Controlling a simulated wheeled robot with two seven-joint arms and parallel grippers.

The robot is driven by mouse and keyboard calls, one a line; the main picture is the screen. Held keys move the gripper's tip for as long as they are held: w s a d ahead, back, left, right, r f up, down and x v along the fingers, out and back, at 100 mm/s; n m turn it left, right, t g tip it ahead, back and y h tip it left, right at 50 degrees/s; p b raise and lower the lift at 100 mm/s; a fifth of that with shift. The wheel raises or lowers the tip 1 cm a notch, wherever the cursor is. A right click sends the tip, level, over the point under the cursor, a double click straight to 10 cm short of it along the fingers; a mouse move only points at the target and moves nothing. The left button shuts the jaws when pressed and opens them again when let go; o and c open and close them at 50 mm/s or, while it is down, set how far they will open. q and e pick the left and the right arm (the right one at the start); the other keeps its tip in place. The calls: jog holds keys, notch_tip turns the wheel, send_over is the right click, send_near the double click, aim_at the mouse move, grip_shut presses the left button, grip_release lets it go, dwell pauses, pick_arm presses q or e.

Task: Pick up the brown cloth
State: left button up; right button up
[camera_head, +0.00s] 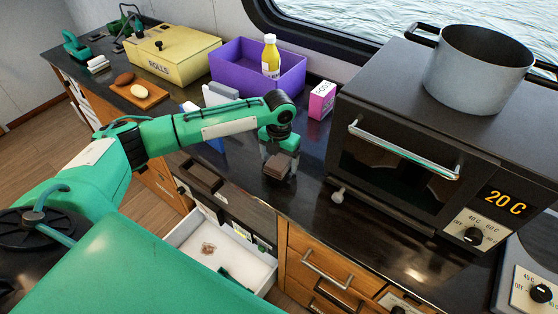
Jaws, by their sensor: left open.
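The brown cloth (277,170) looks like a small folded stack on the dark counter, near its front edge and left of the oven. My left gripper (279,157) points down right over it, with its fingers open around or just above the cloth's upper part. The gripper hides part of the cloth, and I cannot tell whether the fingers touch it. My right gripper is not in view.
The black oven (400,170) with a steel pot (478,70) on top stands to the right. Behind are a pink-and-white box (322,100), a purple bin (285,79) with a yellow bottle (270,57), and a yellow rolls box (172,56). An open white drawer (250,268) juts out below.

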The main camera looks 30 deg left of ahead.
aim_at(279, 161)
pick_arm(q)
jog(key=shift+f, duration=0.25)
jog(key=c, duration=1)
jog(key=shift+c, duration=0.4)
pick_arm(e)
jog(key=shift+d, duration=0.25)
pick_arm(q)
jog(key=shift+r, duration=0.1)
